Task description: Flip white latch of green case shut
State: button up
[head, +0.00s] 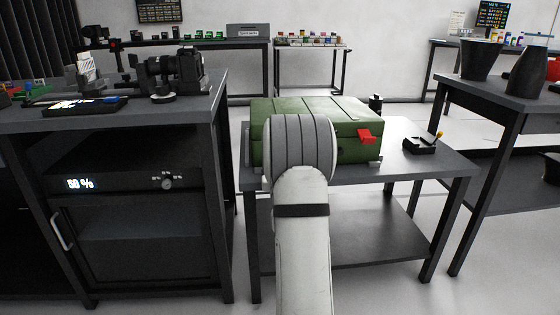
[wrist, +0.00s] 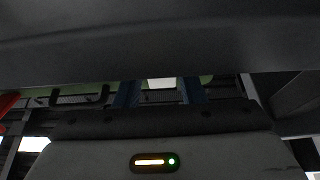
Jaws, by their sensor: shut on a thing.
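The green case (head: 330,107) stands on a dark table, its lid down. A red latch (head: 368,136) sticks out at the right of its front; a red part also shows at the left edge of the wrist view (wrist: 8,104). My arm covers the left part of the case front in the head view, hiding my gripper and the white latch there. In the wrist view, my gripper (wrist: 160,93) has its two blue fingers either side of the white latch (wrist: 161,83), shut on it. A large dark surface fills the top of that view.
The case's table (head: 430,165) also holds a small black holder (head: 420,146) with a yellow-tipped item to the right. A dark bench (head: 120,115) stands close at left, another table (head: 510,98) at right. Floor shows between them.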

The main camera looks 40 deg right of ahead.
jog(key=shift+d+r, duration=0.1)
jog(key=o, duration=1)
jog(key=p+v, duration=0.1)
jog(key=v, duration=0.7)
jog(key=shift+p, duration=0.35)
